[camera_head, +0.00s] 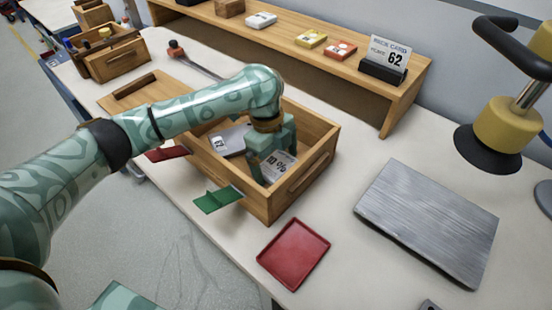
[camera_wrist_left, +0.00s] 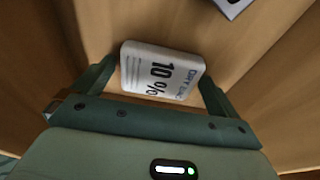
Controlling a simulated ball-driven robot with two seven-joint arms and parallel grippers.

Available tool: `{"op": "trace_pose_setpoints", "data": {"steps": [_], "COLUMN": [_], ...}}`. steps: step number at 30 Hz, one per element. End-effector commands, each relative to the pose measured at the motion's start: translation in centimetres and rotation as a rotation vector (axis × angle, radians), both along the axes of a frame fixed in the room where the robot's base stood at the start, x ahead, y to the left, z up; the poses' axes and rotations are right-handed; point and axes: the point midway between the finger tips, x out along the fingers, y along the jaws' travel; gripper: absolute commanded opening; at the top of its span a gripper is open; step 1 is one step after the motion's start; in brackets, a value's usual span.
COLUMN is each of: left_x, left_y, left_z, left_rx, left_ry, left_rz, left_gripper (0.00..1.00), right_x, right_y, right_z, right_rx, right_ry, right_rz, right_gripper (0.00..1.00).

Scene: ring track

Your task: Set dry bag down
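The dry bag (camera_head: 279,167) is a small white packet with "10 %" printed on it. It is inside the wooden box (camera_head: 318,172), near its front right end. My left gripper (camera_head: 272,160) reaches down into the box, one finger on each side of the packet. In the left wrist view the dry bag (camera_wrist_left: 162,72) fills the gap between the fingertips, and they appear to touch its edges. Wood shows behind it; I cannot tell whether it rests on the box floor. My right gripper is not in view.
A grey item with a white label (camera_head: 230,140) lies in the box, left of my gripper. A red tray (camera_head: 293,254) and a grey metal plate (camera_head: 430,220) lie on the table. Green (camera_head: 218,199) and red (camera_head: 166,154) flaps stick out in front. A shelf (camera_head: 300,48) stands behind.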

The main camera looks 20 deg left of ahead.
Motion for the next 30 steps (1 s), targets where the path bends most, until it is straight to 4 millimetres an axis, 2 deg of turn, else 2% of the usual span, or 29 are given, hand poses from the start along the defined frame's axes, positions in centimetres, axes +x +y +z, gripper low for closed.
{"op": "trace_pose_setpoints", "data": {"steps": [8,11,21,25,30], "left_x": [0.0,0.1,0.5,0.6,0.7], "left_y": [0.0,0.3,1.7,2.0,2.2], "left_z": [0.1,1.8,9.7,11.4,12.1], "left_rx": [0.001,0.003,0.002,0.001,0.002], "left_ry": [0.000,-0.003,-0.004,-0.001,0.002], "left_rz": [-0.001,0.000,0.001,0.000,0.000], "left_gripper": [1.00,1.00,1.00,1.00,1.00], "right_x": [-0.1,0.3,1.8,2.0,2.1], "right_y": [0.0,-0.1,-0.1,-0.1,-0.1], "right_z": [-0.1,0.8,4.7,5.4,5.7], "right_rx": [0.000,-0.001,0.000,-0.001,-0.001], "right_ry": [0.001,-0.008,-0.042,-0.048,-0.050], "right_rz": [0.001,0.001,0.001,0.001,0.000], "right_gripper": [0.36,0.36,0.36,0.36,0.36]}}
